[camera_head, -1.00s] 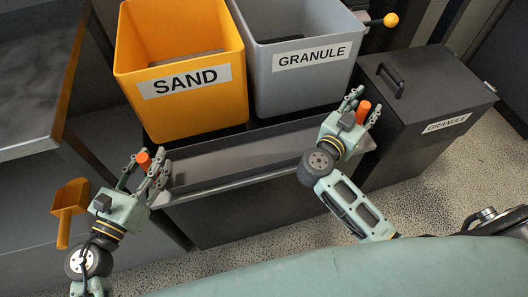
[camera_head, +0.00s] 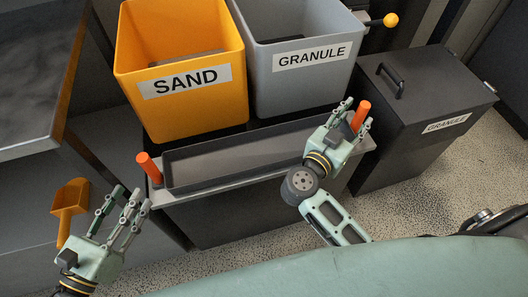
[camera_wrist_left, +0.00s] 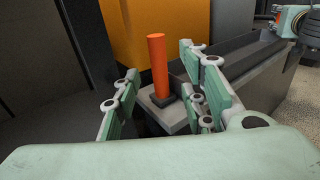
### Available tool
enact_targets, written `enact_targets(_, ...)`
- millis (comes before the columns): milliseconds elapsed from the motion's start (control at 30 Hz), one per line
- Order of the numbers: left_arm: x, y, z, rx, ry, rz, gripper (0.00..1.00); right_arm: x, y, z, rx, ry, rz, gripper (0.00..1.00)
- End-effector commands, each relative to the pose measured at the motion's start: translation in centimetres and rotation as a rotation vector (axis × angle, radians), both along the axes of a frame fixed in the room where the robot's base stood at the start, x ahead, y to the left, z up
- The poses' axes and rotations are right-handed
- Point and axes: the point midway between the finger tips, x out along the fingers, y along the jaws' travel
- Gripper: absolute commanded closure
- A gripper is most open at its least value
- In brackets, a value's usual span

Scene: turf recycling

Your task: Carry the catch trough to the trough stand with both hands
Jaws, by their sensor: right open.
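The catch trough (camera_head: 225,178) is a long dark grey tray with an upright orange handle at each end. It lies on a light grey ledge (camera_head: 185,198) below the two bins; I cannot tell whether this ledge is the trough stand. My left gripper (camera_head: 122,205) is open and empty, apart from the left handle (camera_head: 148,168). In the left wrist view its spread fingers frame that handle (camera_wrist_left: 158,66), which stands beyond them. My right gripper (camera_head: 357,113) is open, with its fingers beside the right handle (camera_head: 361,117); whether they touch it is unclear.
An orange SAND bin (camera_head: 185,105) and a grey GRANULE bin (camera_head: 305,80) stand behind the trough. A dark lidded GRANULE box (camera_head: 425,100) stands to the right. An orange scoop (camera_head: 70,198) is at the left, near my left gripper. Speckled floor lies free at the right.

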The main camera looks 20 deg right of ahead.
Motion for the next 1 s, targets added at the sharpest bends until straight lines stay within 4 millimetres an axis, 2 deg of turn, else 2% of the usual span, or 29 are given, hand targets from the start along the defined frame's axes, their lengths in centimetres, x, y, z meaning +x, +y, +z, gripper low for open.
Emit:
enact_targets(100, 0.0, 0.0, 0.0, 0.000, 0.000, 0.000, 0.61, -1.5, 2.2, -0.1, 0.006, 0.003, 0.000, 0.60)
enact_targets(333, 0.0, 0.0, 0.0, 0.000, 0.000, 0.000, 0.61, -3.1, 4.6, 0.0, 0.002, 0.000, 0.000, 0.60)
enact_targets(1000, 0.0, 0.0, 0.0, 0.000, 0.000, 0.000, 0.61, -3.4, 5.1, 0.0, -0.001, -0.001, 0.000, 0.60)
